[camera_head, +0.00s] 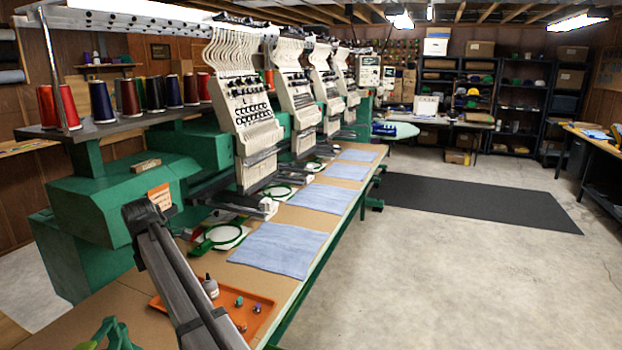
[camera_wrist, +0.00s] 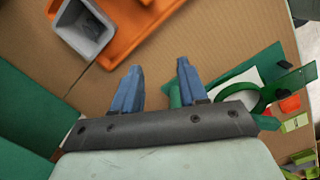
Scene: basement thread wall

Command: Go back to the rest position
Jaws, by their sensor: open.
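My gripper (camera_wrist: 158,68) shows in the wrist view with two blue fingers spread apart and nothing between them. It is over the brown tabletop (camera_wrist: 215,40). The orange tray (camera_wrist: 160,12) lies ahead of the fingertips, with a grey square open container (camera_wrist: 75,38) beside or on its edge; I cannot tell which. A green hoop (camera_wrist: 262,100) is to the right of the fingers. In the head view the fingers cannot be made out. A long dark grey bar there crosses in front of the orange tray (camera_head: 262,318) and hides part of it.
A small bottle (camera_head: 210,287) and several small bobbins (camera_head: 239,300) are at the tray. Blue cloths (camera_head: 275,249) and green hoops (camera_head: 216,238) lie along the table below the embroidery heads (camera_head: 243,110). Thread cones (camera_head: 102,100) stand on the left shelf.

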